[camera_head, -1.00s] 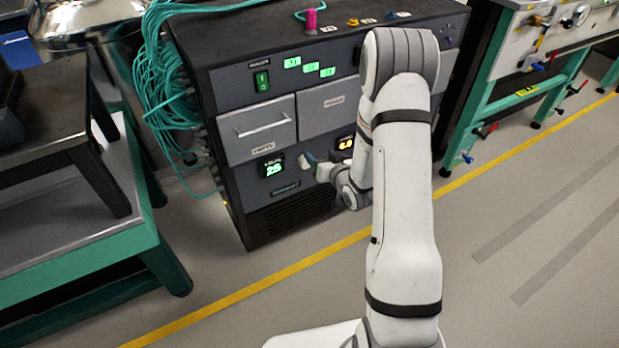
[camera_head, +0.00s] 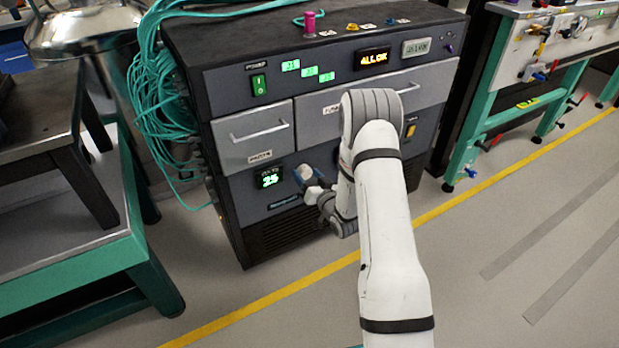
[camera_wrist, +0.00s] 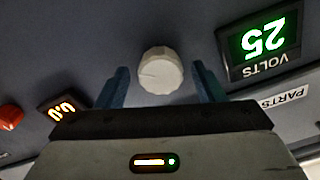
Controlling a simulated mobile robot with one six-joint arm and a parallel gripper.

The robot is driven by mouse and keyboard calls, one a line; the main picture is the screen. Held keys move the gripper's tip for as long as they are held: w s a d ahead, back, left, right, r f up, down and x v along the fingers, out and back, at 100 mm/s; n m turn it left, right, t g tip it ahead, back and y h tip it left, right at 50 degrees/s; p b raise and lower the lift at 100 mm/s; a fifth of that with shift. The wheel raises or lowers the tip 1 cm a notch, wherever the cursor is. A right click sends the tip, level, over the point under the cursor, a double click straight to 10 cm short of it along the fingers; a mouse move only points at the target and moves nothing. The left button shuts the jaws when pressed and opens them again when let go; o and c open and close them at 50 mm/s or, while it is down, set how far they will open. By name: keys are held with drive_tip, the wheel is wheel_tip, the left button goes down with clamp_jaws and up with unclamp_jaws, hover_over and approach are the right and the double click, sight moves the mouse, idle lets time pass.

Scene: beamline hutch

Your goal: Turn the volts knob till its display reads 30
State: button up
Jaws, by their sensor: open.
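The white volts knob (camera_wrist: 160,71) sits on the dark cabinet front in the wrist view, with a dark pointer line on its face. The green volts display (camera_wrist: 264,39) beside it reads 25 and appears upside down there. It also shows in the head view (camera_head: 269,178), left of the knob. My gripper (camera_wrist: 162,82) is open, with one blue finger on each side of the knob. I cannot tell whether the fingers touch it. In the head view my gripper (camera_head: 312,184) is at the cabinet front, right of the display, and partly covers the knob.
An orange display (camera_wrist: 68,107) reading 6.0 and a red button (camera_wrist: 10,117) are on the same panel. Drawers with handles (camera_head: 258,133) lie above. A green-framed bench (camera_head: 120,250) stands at left. The floor in front of the cabinet is clear.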

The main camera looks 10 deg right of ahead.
drive_tip(key=shift+w, duration=0.1)
drive_tip(key=shift+c, duration=0.5)
drive_tip(key=c, duration=0.9)
drive_tip(key=shift+o, duration=0.2)
drive_tip(key=shift+m+b, duration=0.35)
drive_tip(key=shift+m, duration=1.75)
drive_tip(key=o, duration=1)
drive_tip(key=shift+c, duration=0.2)
drive_tip(key=p+v, duration=0.2)
drive_tip(key=v, duration=0.5)
drive_tip(key=shift+s+d, duration=0.15)
drive_tip(key=shift+s, duration=0.2)
drive_tip(key=shift+r, duration=0.1)
